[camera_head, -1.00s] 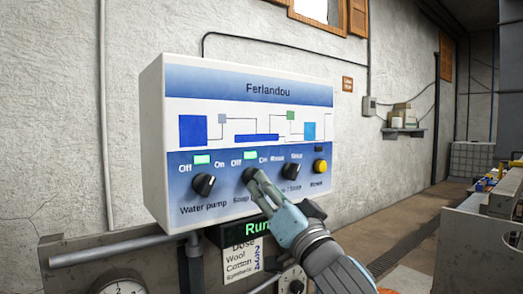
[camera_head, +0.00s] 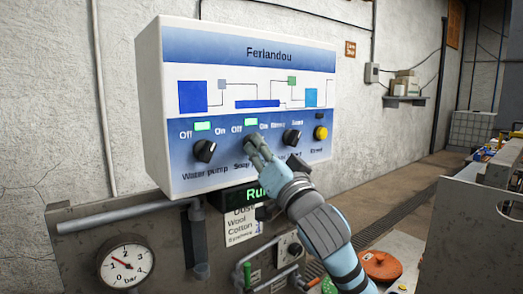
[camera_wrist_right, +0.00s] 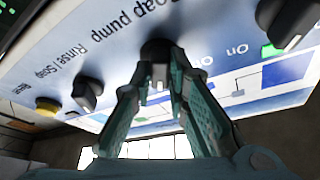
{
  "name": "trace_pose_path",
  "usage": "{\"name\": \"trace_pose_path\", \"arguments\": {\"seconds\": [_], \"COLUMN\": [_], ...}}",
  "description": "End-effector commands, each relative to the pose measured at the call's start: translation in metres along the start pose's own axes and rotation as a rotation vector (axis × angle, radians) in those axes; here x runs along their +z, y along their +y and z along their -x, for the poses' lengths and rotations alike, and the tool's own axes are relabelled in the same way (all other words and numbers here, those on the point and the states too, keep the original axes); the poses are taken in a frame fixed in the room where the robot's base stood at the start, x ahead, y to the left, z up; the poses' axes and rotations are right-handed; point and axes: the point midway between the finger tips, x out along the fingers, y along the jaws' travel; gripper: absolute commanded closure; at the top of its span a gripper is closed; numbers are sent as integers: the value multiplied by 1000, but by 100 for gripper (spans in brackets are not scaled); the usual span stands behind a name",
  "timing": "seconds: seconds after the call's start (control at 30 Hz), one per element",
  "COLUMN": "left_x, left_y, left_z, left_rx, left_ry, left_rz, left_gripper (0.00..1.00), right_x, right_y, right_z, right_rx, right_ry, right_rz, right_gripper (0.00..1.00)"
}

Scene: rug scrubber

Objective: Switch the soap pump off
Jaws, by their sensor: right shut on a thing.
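The white and blue Ferlandou control panel (camera_head: 240,75) is mounted at the wall. Its soap pump knob (camera_head: 249,139) is black and partly hidden by my right gripper (camera_head: 253,146). The green lamp (camera_head: 250,122) above it is lit, between the Off and On labels. In the right wrist view the two fingers (camera_wrist_right: 158,78) are shut on the soap pump knob (camera_wrist_right: 157,48), one on each side. The knob's exact pointing direction is hidden. My left gripper is not in view.
The water pump knob (camera_head: 204,150), the rinse/soap knob (camera_head: 292,138) and a yellow button (camera_head: 320,133) flank the soap pump knob. A lit green display (camera_head: 247,195) sits below the panel. A pressure gauge (camera_head: 126,265) and pipes are lower left.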

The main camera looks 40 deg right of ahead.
Motion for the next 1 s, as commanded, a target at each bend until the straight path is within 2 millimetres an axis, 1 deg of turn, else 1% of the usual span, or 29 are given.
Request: {"name": "trace_pose_path", "arguments": {"seconds": [0.17,0.37,0.7,1.0], "left_x": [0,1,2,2], "left_y": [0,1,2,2], "left_z": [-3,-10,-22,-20], "left_rx": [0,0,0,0], "left_ry": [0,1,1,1], "left_rz": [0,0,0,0], "left_gripper": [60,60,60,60], "right_x": [1,1,0,-2], "right_y": [1,3,6,7], "right_z": [0,0,0,-1], "right_rx": [-14,-53,-165,-272], "right_ry": [-1,0,-1,-4], "right_rz": [35,132,407,666], "right_gripper": [100,100,100,100]}}
